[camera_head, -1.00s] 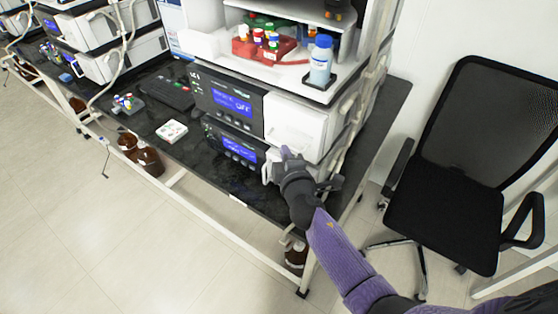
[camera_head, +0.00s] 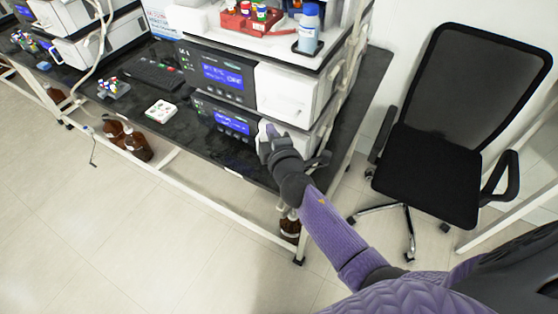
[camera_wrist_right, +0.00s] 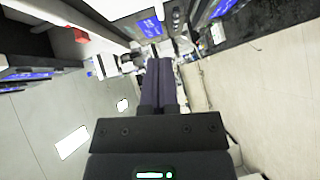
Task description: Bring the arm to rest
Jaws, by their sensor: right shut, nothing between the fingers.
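My right arm (camera_head: 330,232) comes in from the lower right in the head view. Its gripper (camera_head: 266,135) is in front of the lower unit of the instrument stack (camera_head: 228,120), close to its right end. In the right wrist view the two fingers (camera_wrist_right: 158,66) lie together, shut, with nothing between them. The wrist and gripper hide part of the lower unit's front, and whether they touch it cannot be told. My left gripper is not in view.
The black bench (camera_head: 190,135) holds the stack, a keyboard (camera_head: 152,74), a white tray (camera_head: 161,111) and a vial rack (camera_head: 114,88). Brown bottles (camera_head: 135,143) stand below it. An office chair (camera_head: 440,150) stands right. The floor (camera_head: 130,240) in front is clear.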

